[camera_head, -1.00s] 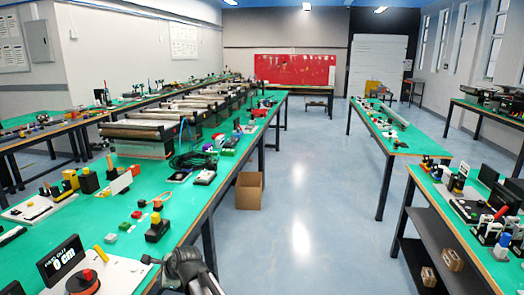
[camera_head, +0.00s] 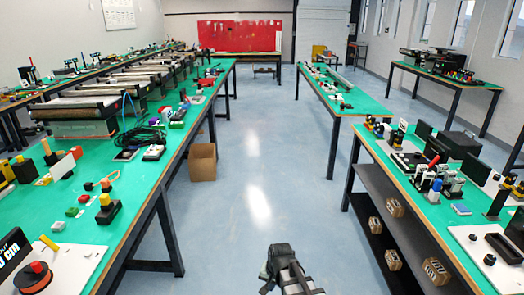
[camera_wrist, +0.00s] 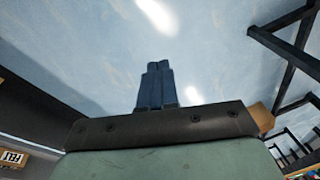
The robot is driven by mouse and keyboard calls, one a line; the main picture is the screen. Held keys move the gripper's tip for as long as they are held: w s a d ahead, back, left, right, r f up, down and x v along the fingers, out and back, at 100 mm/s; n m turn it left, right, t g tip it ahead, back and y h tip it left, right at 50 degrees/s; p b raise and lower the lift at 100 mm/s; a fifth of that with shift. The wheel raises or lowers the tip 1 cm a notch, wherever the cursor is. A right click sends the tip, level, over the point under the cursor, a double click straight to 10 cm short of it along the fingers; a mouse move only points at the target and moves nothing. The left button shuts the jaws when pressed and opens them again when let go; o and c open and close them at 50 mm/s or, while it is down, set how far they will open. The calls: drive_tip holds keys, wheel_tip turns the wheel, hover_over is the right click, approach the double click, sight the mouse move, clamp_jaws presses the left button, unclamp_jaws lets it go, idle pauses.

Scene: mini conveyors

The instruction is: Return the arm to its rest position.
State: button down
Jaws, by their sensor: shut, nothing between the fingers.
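My arm shows at the bottom middle of the head view, over the open floor between two tables. In the wrist view my gripper (camera_wrist: 157,70) has its two dark blue fingers side by side, touching, with nothing between them. Behind the fingers is only the pale blue floor (camera_wrist: 215,45). In the head view the fingertips cannot be made out.
A long green table (camera_head: 150,192) with mini conveyors (camera_head: 85,107) stands on the left. Another green table (camera_head: 400,182) with devices and a lower shelf stands on the right. A cardboard box (camera_head: 202,162) sits on the floor.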

drive_tip(key=s+d+f+n+g+h, duration=0.1)
drive_tip(key=s+d+f+n, duration=0.1)
drive_tip(key=s+d, duration=0.35)
drive_tip(key=s+d+f+n+g, duration=0.1)
drive_tip(key=s+d+f, duration=0.1)
drive_tip(key=d, duration=0.7)
drive_tip(key=s+f+g, duration=0.3)
drive_tip(key=s+f, duration=0.7)
drive_tip(key=s, duration=0.4)
drive_tip(key=s+f+g, duration=0.3)
drive_tip(key=s+f, duration=0.7)
drive_tip(key=s, duration=0.5)
drive_tip(key=shift+s+a+f+g, duration=0.15)
drive_tip(key=shift+s+a+g, duration=0.1)
drive_tip(key=shift+a+g, duration=0.05)
